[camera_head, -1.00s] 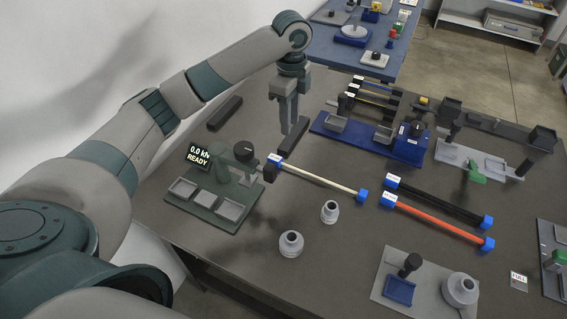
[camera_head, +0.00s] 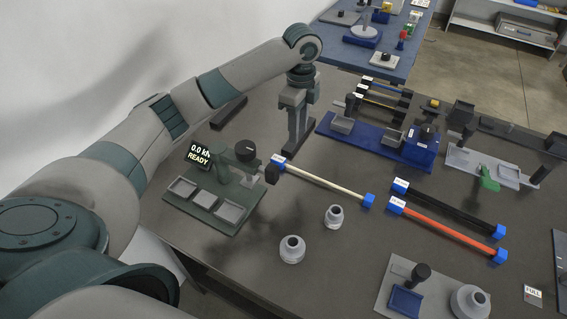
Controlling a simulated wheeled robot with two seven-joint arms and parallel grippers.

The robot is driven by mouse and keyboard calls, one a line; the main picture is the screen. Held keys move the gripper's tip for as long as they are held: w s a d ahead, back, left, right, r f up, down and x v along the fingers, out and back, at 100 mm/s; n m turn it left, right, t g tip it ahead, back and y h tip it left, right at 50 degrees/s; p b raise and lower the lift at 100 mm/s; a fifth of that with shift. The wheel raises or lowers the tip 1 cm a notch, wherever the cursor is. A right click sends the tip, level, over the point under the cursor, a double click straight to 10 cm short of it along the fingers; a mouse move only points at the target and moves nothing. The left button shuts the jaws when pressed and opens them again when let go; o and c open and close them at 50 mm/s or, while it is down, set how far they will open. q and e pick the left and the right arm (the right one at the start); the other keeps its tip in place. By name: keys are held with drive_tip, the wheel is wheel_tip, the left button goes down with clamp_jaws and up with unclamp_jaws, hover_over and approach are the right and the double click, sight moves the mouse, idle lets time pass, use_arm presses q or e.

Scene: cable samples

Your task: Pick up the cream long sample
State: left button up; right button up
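The cream long sample (camera_head: 325,184) is a thin pale rod with blue end blocks, a white label at its left end. It lies slantwise across the middle of the table, its left end beside the dark green tester. My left gripper (camera_head: 301,108) points down above and behind the left half of the rod. Its two fingers look apart, with nothing visible between them, and they do not touch the rod. My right gripper is not in view.
The green tester with its readout (camera_head: 200,154) stands left of the rod. A black rod (camera_head: 450,208) and an orange rod (camera_head: 445,226) lie right. Two grey fittings (camera_head: 292,249) (camera_head: 334,216) stand in front. A blue fixture (camera_head: 375,143) stands behind.

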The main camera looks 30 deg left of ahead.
use_arm(q)
drive_tip(key=p, duration=0.3)
hover_over(297, 169)
wheel_tip(297, 169, down, 10)
drive_tip(key=shift+s+f, duration=0.15)
drive_tip(key=shift+f, duration=0.1)
drive_tip(key=shift+f+p, duration=0.3)
drive_tip(key=shift+f, duration=0.2)
drive_tip(key=f+p, duration=0.1)
drive_tip(key=f, duration=0.2)
drive_tip(key=shift+w, duration=0.2)
drive_tip(key=shift+f, duration=0.6)
clamp_jaws()
